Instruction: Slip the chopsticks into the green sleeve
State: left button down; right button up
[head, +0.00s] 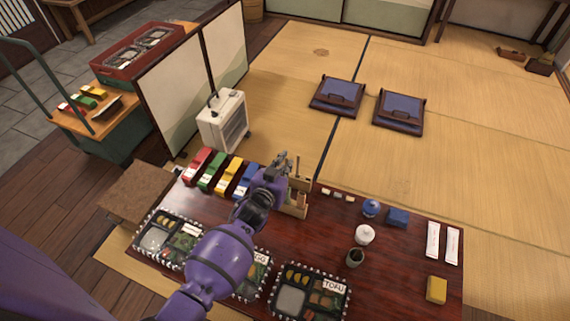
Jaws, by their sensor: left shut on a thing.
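The green sleeve (212,171) stands in a row at the table's back left, between a red sleeve (197,165) and a yellow sleeve (228,175); a blue sleeve (245,181) ends the row. My left gripper (283,162) is right of the row, just above and beside a wooden holder (296,204). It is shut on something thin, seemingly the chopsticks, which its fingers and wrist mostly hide. A thin upright piece shows beside the fingers above the holder; I cannot tell whether it is held. My right gripper is not in view.
Bento boxes (313,293) line the front of the dark table (400,268). A white cup (364,235), dark cup (355,257), blue jar (371,208), white packets (433,240) and yellow box (437,289) stand to the right. A white heater (223,121) stands behind the sleeves.

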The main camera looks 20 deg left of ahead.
pick_arm(q)
jog(key=shift+f, duration=0.2)
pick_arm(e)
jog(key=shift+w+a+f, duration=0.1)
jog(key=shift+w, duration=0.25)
pick_arm(q)
jog(key=shift+f, duration=0.1)
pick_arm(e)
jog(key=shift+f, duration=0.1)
pick_arm(q)
jog(key=shift+f+b, duration=0.75)
jog(key=shift+f, duration=0.1)
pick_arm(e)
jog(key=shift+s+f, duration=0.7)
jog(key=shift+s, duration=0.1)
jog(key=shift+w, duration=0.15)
pick_arm(q)
jog(key=shift+f, duration=0.1)
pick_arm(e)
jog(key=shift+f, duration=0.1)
pick_arm(q)
jog(key=shift+f+b, duration=0.75)
jog(key=shift+f, duration=0.15)
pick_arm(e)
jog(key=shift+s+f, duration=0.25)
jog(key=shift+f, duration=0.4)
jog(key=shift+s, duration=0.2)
